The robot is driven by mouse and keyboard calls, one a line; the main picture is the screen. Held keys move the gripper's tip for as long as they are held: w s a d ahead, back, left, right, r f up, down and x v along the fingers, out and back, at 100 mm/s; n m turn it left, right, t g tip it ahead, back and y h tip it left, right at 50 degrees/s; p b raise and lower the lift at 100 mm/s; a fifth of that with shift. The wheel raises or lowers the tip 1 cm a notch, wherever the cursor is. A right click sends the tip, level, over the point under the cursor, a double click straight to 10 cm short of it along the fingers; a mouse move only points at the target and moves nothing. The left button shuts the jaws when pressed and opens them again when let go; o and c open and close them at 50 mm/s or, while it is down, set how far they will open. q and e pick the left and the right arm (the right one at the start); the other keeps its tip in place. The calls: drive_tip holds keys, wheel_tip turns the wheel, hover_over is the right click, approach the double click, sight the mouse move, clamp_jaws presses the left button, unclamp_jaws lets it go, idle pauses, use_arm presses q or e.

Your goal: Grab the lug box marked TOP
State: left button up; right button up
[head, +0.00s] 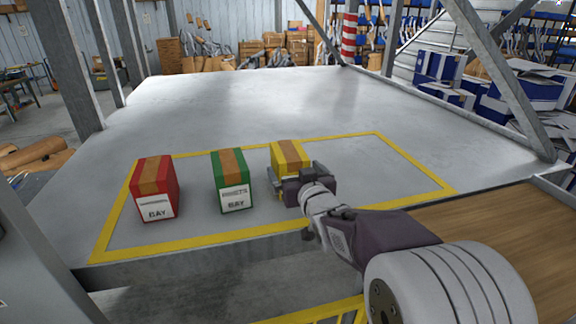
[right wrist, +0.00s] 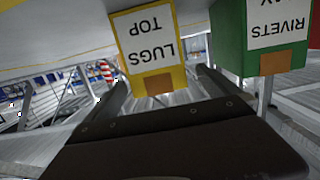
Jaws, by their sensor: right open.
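The yellow lug box (head: 290,152) stands on the grey platform, rightmost of three boxes, with a brown strip over its top. In the right wrist view, the yellow box (right wrist: 180,78) appears upside down with a white label reading LUGS TOP. My right gripper (head: 296,178) is open at the near side of this box. In the right wrist view its fingers point at the box, one toward each side; whether they touch it I cannot tell. The gripper hides the box's lower front in the head view. My left gripper is not in view.
A green box (head: 231,180) labelled RIVETS BAY stands just left of the yellow one, and a red box (head: 155,187) further left. A yellow line (head: 410,164) frames the area. The platform is clear behind and to the right. A slanted steel beam (head: 500,75) rises at right.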

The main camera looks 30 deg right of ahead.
drive_tip(key=shift+w+d, duration=0.15)
drive_tip(key=shift+w, duration=0.35)
drive_tip(key=shift+f+x, duration=0.2)
drive_tip(key=shift+x, duration=0.85)
drive_tip(key=shift+w+d+p, duration=0.1)
drive_tip(key=shift+w+p, duration=0.25)
drive_tip(key=shift+p, duration=0.05)
drive_tip(key=p+x, duration=0.2)
drive_tip(key=shift+w+d, duration=0.25)
drive_tip(key=shift+w, duration=0.15)
drive_tip(key=shift+w+d, duration=0.1)
drive_tip(key=shift+w, duration=0.3)
drive_tip(key=shift+w+d+f, duration=0.1)
drive_tip(key=shift+w+f, duration=0.2)
drive_tip(key=shift+w, duration=0.05)
drive_tip(key=shift+s+r, duration=0.1)
drive_tip(key=shift+s, duration=0.1)
drive_tip(key=c, duration=2.1)
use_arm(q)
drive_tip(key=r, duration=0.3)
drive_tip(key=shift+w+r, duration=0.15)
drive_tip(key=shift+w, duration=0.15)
use_arm(e)
drive_tip(key=shift+w+r, duration=0.15)
drive_tip(key=shift+w, duration=0.05)
